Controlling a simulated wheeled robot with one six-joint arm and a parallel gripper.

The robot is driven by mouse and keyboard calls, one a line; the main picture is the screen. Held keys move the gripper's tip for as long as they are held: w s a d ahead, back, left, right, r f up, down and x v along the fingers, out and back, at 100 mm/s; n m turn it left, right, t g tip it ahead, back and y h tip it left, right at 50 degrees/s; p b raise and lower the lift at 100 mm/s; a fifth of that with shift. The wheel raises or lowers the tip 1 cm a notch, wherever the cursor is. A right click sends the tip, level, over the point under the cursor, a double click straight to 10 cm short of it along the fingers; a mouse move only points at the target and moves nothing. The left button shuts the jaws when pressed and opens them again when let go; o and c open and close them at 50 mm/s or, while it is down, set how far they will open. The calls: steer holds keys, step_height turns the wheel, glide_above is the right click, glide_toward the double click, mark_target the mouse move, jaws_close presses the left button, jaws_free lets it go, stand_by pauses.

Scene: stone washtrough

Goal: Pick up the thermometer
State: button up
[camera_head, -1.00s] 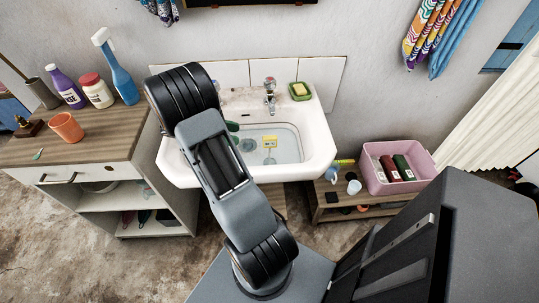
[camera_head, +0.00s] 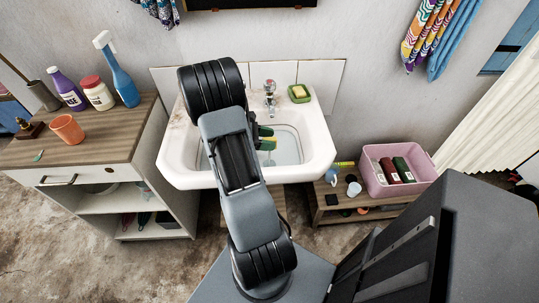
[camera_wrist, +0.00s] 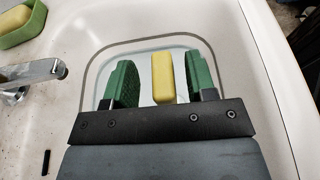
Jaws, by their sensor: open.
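A yellow block-like thing, which I take to be the thermometer (camera_wrist: 162,79), is in the basin of the white sink (camera_wrist: 262,60). In the wrist view it lies between the two green fingers of my gripper (camera_wrist: 161,72), with a gap on each side, closer to the right finger. Its near end reaches down toward the dark gripper bar. My gripper is open and holds nothing. I cannot tell its exact height over the thermometer.
The tap (camera_head: 270,93) and a green soap dish (camera_head: 299,92) with yellow soap are at the sink's back. A wooden cabinet (camera_head: 90,135) with bottles and an orange cup stands left. A pink bin (camera_head: 425,183) is on a low shelf at right.

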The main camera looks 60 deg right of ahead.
steer(key=shift+s+d, duration=0.15)
steer(key=shift+s, duration=0.1)
jaws_close()
stand_by(0.3)
